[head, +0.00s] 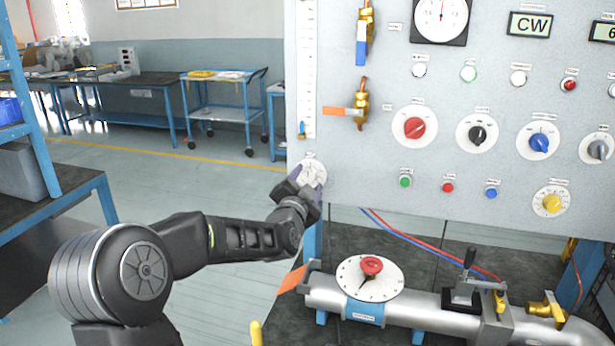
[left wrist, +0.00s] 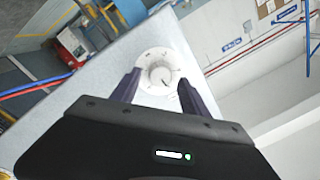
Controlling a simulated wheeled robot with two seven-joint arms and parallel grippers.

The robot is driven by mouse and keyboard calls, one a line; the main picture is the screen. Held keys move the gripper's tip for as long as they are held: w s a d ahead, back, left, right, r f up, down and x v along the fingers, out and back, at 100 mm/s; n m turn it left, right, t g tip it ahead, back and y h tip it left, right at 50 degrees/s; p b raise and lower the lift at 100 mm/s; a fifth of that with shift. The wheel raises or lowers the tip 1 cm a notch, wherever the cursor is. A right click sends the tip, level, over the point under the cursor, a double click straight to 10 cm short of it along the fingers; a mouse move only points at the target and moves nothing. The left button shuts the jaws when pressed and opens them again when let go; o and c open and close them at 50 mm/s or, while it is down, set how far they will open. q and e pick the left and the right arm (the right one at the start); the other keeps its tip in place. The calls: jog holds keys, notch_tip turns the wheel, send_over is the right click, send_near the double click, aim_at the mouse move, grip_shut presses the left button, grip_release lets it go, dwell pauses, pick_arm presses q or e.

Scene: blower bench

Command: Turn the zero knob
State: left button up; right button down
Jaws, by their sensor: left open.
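The zero knob is a small pale knob (left wrist: 161,76) on a round white dial, seen in the left wrist view. In the head view its white dial (head: 313,168) sits at the lower left corner of the panel, partly covered by my gripper. My left gripper (head: 302,182) is at the dial. In the left wrist view the left gripper (left wrist: 158,88) is open, with one dark finger on either side of the knob. I cannot tell whether the fingers touch it. My right gripper is not in view.
The grey panel (head: 350,180) carries red (head: 414,127), black (head: 478,135), blue (head: 539,142) and yellow (head: 551,202) knobs to the right. Below stands a metal pipe (head: 420,306) with a red-knobbed dial (head: 371,268). Open floor lies left of the panel.

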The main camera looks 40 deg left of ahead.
pick_arm(q)
jog(key=shift+w+a, duration=0.2)
jog(key=shift+w, duration=0.2)
jog(key=shift+c, duration=0.2)
grip_shut()
